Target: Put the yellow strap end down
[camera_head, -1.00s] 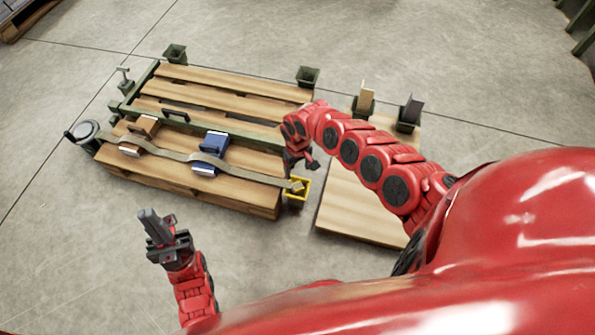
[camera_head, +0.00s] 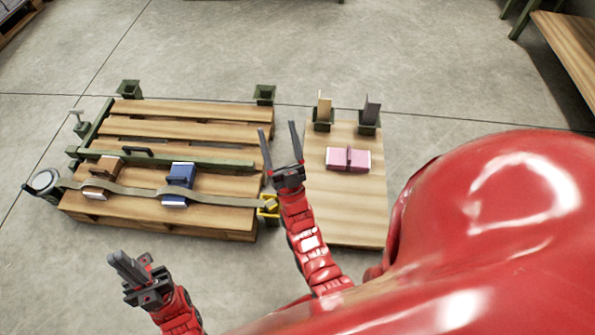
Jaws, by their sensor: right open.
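The yellow strap end (camera_head: 270,206) sits at the right edge of the pallet, in or against a yellow bracket; I cannot tell how it is seated. The grey-brown strap (camera_head: 225,200) runs left from it across a blue binder (camera_head: 179,184) and a brown binder (camera_head: 104,178) to a round reel (camera_head: 45,182). My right gripper (camera_head: 281,148) is open and empty, its fingers pointing away from me, beyond and apart from the strap end. My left gripper (camera_head: 122,264) is shut with nothing visible in it, in front of the pallet.
The wooden pallet (camera_head: 215,218) has a green rail across it and green corner posts. A wooden board (camera_head: 345,220) to the right carries a pink binder (camera_head: 347,158) and two green holders with upright plates. Bare floor lies in front of the pallet.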

